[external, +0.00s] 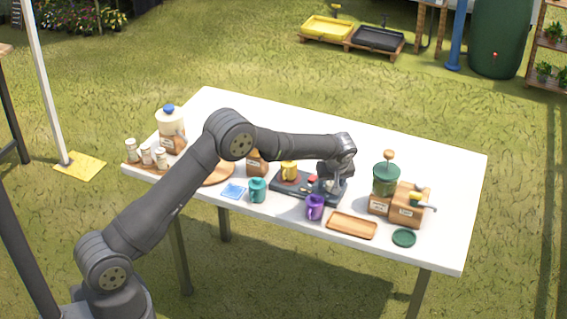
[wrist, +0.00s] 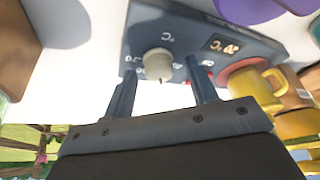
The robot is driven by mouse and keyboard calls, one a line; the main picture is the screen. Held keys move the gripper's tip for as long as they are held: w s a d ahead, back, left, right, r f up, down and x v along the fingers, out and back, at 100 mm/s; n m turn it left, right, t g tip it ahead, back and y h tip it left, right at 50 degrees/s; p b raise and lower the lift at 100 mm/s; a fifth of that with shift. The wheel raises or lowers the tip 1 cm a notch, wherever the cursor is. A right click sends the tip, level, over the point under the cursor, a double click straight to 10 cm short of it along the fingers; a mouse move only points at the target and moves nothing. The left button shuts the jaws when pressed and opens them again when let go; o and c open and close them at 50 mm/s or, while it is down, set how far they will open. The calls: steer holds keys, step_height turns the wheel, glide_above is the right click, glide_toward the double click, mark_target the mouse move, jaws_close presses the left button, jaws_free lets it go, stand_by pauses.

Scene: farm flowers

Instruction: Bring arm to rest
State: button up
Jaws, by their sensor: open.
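My gripper (wrist: 160,98) is open in the wrist view, with its two fingers apart. Between and beyond the fingertips is a pale round knob (wrist: 158,64) on a dark blue-grey appliance (wrist: 185,35) with a lit temperature display (wrist: 222,46). I see nothing held between the fingers. In the external view my arm reaches over the white table, and its wrist is above the right part of the dark appliance (external: 288,187). The fingertips are hard to make out there. I cannot tell whether the fingers touch the appliance.
A yellow mug (external: 289,171) stands on the appliance. A purple mug (external: 315,207) and a teal mug (external: 257,190) stand in front. A wooden tray (external: 352,225), green coaster (external: 404,238) and green-topped grinder (external: 385,180) are to the right. Jars (external: 146,156) stand at the left.

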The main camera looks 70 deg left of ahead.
steer(key=shift+w+n+g, duration=0.1)
steer(key=shift+n+g, duration=0.2)
steer(key=shift+n, duration=0.6)
steer(key=shift+d+r, duration=0.15)
steer(key=shift+r, duration=0.2)
steer(key=shift+v, duration=1.35)
